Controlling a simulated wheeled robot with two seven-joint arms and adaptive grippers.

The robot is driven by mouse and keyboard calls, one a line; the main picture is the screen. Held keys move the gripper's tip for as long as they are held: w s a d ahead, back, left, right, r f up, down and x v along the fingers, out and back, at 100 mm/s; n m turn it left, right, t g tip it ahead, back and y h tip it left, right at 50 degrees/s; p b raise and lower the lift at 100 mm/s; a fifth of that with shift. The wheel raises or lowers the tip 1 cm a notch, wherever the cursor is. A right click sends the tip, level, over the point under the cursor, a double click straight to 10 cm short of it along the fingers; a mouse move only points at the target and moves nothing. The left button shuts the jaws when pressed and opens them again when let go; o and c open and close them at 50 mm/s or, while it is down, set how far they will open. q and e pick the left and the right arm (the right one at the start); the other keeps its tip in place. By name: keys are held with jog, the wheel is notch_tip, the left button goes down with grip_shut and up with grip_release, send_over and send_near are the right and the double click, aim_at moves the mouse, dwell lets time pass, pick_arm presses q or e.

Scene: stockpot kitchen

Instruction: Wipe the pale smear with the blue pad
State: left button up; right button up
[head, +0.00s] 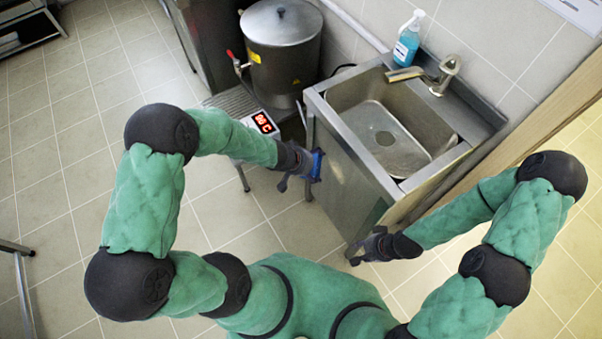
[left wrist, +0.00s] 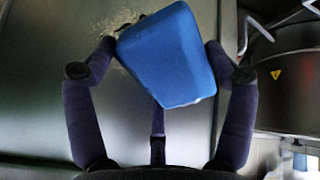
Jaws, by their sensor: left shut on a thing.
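The blue pad (head: 317,164) is in my left gripper (head: 304,168), at the steel side panel of the sink cabinet in the head view. In the left wrist view the fingers of my left gripper (left wrist: 155,75) are shut around the blue pad (left wrist: 170,55). The pale smear (left wrist: 124,20) shows as a speckled patch on the steel panel, beside and partly behind the pad's upper left edge. I cannot tell whether the pad touches the panel. My right gripper (head: 366,249) is low by the cabinet's lower front corner; its fingers are too small to read.
The sink (head: 395,125) is above the panel, with a tap (head: 440,75) and a blue spray bottle (head: 407,42) behind it. A large stockpot (head: 283,55) stands left of the cabinet, near a red-lit display (head: 263,122).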

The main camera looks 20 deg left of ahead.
pick_arm(q)
jog(key=shift+d+f+n+h+b, duration=0.2)
jog(key=shift+f+h, duration=0.2)
jog(key=shift+f, duration=0.15)
jog(key=shift+d+f+n+h+b, duration=0.1)
jog(key=shift+d+f+h, duration=0.1)
jog(key=shift+f+h, duration=0.3)
jog(key=shift+d+f+n+h+b, duration=0.2)
jog(key=shift+f+n+h+b, duration=0.1)
jog(key=shift+f+h, duration=0.4)
jog(key=shift+w+d+f+n+t+h+b, duration=0.15)
jog(key=shift+f+n+t+h+b, duration=0.2)
jog(key=shift+f+n+h, duration=0.35)
jog(key=n+t+h+b, duration=0.2)
jog(key=n+t+b, duration=0.1)
jog(key=n+t, duration=0.45)
send_near(326, 158)
jog(key=shift+f+x, duration=0.1)
jog(key=shift+x, duration=1.1)
jog(key=shift+f+x, duration=0.15)
jog(key=shift+x, duration=1.1)
jog(key=shift+x, duration=0.9)
